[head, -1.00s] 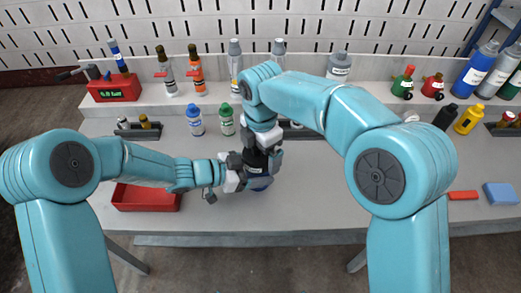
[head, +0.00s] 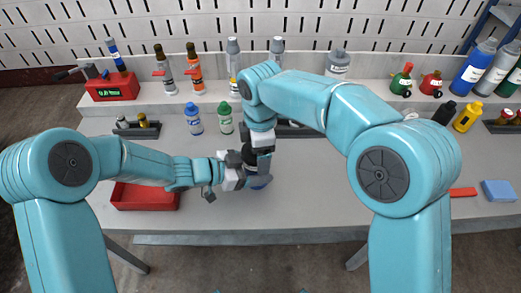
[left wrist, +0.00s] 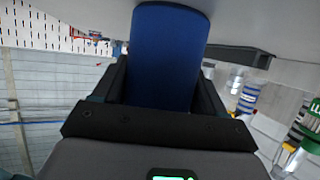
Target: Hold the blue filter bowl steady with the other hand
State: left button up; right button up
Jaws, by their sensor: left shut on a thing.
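The blue filter bowl (left wrist: 168,55) fills the space between my left fingers in the left wrist view. In the head view only a small blue part of the bowl (head: 260,184) shows below the grippers. My left gripper (head: 246,172) comes in from the left, low over the bench, and is shut on the bowl's side. My right gripper (head: 262,160) points down from above, right over the bowl. Its fingertips are small and partly hidden there, so I cannot tell whether they are open or touch anything.
A red tray (head: 146,197) lies left of the grippers on the grey bench (head: 320,205). A blue-capped bottle (head: 194,120) and a green-capped bottle (head: 224,118) stand behind. Several bottles line the back shelf. A blue block (head: 498,191) lies at the right. The front bench middle is clear.

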jog(key=n, duration=0.5)
jog(key=shift+w+a+n, duration=0.1)
jog(key=shift+w+n, duration=0.1)
jog(key=shift+n, duration=0.1)
jog(key=n, duration=0.6)
jog(key=shift+w+a, duration=0.15)
jog(key=shift+a, duration=0.05)
jog(key=o, duration=1.1)
jog(key=shift+o, duration=0.2)
jog(key=m, duration=0.6)
jog(key=shift+d, duration=0.2)
